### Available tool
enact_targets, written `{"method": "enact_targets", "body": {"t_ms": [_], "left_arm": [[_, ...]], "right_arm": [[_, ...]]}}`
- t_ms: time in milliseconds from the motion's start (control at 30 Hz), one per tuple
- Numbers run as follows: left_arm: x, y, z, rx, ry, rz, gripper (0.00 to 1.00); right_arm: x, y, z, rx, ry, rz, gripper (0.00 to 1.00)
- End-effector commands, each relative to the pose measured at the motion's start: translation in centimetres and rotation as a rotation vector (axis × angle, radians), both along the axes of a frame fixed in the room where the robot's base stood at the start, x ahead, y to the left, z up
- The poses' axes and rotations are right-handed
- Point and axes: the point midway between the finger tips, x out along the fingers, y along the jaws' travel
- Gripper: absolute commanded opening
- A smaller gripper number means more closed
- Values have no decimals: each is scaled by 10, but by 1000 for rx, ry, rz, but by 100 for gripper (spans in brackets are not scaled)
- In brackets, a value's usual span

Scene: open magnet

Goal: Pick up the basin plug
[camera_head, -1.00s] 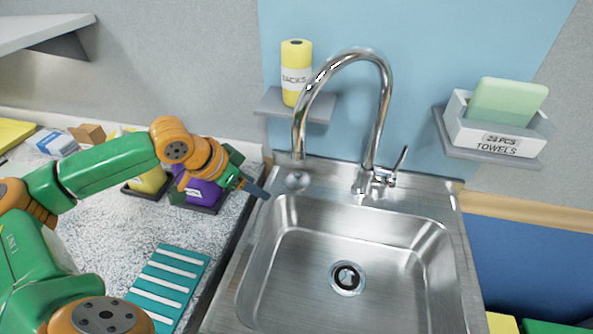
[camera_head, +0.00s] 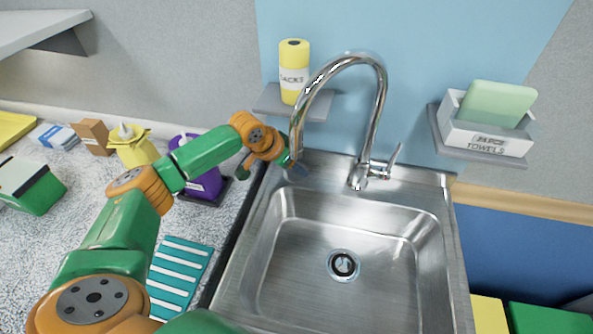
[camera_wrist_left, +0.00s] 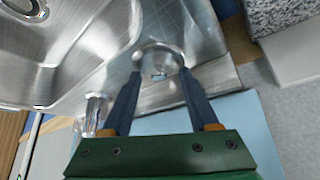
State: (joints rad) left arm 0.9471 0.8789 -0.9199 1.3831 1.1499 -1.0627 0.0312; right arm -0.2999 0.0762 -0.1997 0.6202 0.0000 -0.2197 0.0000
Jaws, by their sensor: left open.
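The basin plug (camera_wrist_left: 158,53), a round shiny metal disc with a small knob, lies on the steel ledge at the back left of the sink. In the head view my left gripper largely hides it. My left gripper (camera_head: 299,170) is over that ledge, beside the tap spout. In the left wrist view the gripper (camera_wrist_left: 160,72) is open, with its two dark fingers apart and the disc between and just beyond their tips. I cannot tell whether a finger touches it. My right gripper is not in view.
The sink basin (camera_head: 290,270) has an open drain (camera_head: 343,265). The curved tap (camera_head: 379,110) rises close to the left gripper. A purple bottle (camera_head: 206,182) and a yellow bottle (camera_head: 134,150) stand on the left counter. A shelf above holds a yellow roll (camera_head: 294,70).

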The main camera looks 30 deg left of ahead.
Motion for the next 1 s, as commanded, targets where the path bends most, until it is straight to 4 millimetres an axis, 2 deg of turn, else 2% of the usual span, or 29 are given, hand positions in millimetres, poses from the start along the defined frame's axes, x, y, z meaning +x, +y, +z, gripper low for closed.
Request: {"method": "enact_targets", "body": {"t_ms": [67, 200, 300, 633, 800, 867, 1000], "left_arm": [[0, 0, 0, 0, 0, 0, 60], [0, 0, 0, -1, 0, 1, 23], [0, 0, 0, -1, 0, 1, 0], [0, 0, 1, -1, -1, 1, 0], [-1, 0, 15, -1, -3, 0, 0], [-11, -2, 14, 1, 0, -1, 0], [-44, -10, 12, 3, 1, -3, 0]], "right_arm": [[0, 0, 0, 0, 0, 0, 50], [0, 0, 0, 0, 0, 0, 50], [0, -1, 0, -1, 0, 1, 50], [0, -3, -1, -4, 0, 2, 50], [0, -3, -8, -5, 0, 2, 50], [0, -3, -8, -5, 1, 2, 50], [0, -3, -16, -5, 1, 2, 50]]}}
